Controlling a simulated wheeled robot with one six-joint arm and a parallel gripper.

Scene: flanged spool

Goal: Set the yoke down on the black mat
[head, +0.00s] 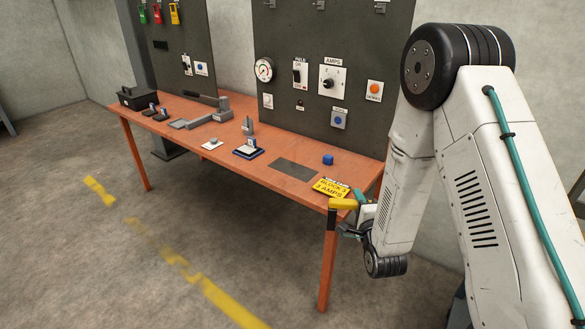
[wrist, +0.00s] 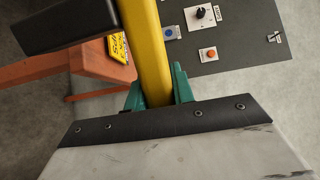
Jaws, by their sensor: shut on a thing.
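The yoke (head: 343,203), a yellow bar with a dark block at its end, is held off the front right corner of the table. My gripper (head: 357,211), with teal fingers, is shut on the yellow bar. In the wrist view the yoke (wrist: 148,50) runs up from between my gripper's fingers (wrist: 157,90), and its dark block extends to the left. The black mat (head: 293,168) is a flat dark rectangle on the right part of the orange table, to the left of and beyond my gripper. Nothing lies on it.
A dark panel (head: 320,75) rises behind.

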